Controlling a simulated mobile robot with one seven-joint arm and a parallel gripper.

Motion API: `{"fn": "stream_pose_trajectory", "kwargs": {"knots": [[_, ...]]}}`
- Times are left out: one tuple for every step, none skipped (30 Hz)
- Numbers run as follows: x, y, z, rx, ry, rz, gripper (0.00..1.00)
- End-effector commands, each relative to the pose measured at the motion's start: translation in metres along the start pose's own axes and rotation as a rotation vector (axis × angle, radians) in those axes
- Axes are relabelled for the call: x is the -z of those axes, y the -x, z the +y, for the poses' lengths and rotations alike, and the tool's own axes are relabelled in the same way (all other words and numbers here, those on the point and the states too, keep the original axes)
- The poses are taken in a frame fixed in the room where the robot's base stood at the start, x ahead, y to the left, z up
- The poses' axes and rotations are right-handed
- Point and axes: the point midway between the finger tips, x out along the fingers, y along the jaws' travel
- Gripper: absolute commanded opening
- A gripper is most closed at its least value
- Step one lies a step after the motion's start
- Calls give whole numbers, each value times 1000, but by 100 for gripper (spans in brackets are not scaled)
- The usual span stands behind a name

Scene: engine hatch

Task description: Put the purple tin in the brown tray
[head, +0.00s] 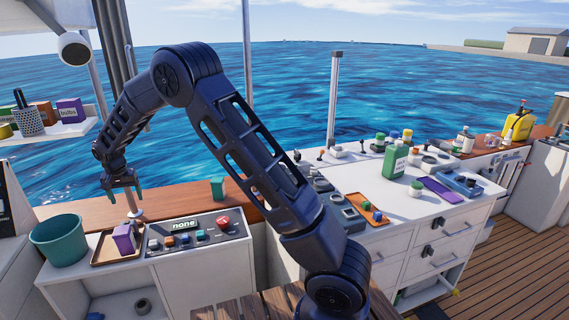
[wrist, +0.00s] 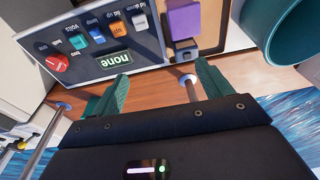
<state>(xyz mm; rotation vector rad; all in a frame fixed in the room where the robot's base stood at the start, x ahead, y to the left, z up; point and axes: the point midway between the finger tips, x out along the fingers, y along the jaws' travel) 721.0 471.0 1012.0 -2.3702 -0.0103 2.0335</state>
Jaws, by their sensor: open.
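The purple tin (head: 123,240) looks like a small upright block. It stands in the brown tray (head: 101,258), on the white cabinet at the left of the head view. In the wrist view the purple tin (wrist: 183,18) is at the top, with part of the brown tray (wrist: 211,30) beside it. My gripper (head: 124,192) hangs above and behind the tray, apart from the tin. In the wrist view its green fingers (wrist: 162,78) are spread with nothing between them.
A teal bin (head: 58,242) stands left of the tray. A control panel (head: 198,233) with coloured buttons and a "none" display lies right of it. A green block (head: 218,188) sits on the wooden ledge behind. A shelf (head: 60,131) holds boxes at upper left.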

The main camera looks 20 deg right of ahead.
Motion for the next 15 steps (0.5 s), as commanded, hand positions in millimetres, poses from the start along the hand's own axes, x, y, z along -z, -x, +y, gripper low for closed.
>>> {"fn": "stream_pose_trajectory", "kwargs": {"knots": [[8,20,22,9,-9,5,78],[11,30,34,12,-10,6,78],[14,42,49,16,-11,8,78],[16,51,60,19,-12,9,78],[18,60,72,23,-13,11,78],[20,72,88,26,-15,13,78],[21,80,99,29,-15,16,78],[21,89,111,32,-17,18,78],[22,100,127,36,-17,21,78],[22,108,139,37,-18,22,78],[21,116,150,40,-19,25,78],[20,126,166,43,-20,28,78],[19,134,177,46,-20,31,78],[17,141,189,48,-20,34,78],[15,151,203,51,-21,38,78]]}}
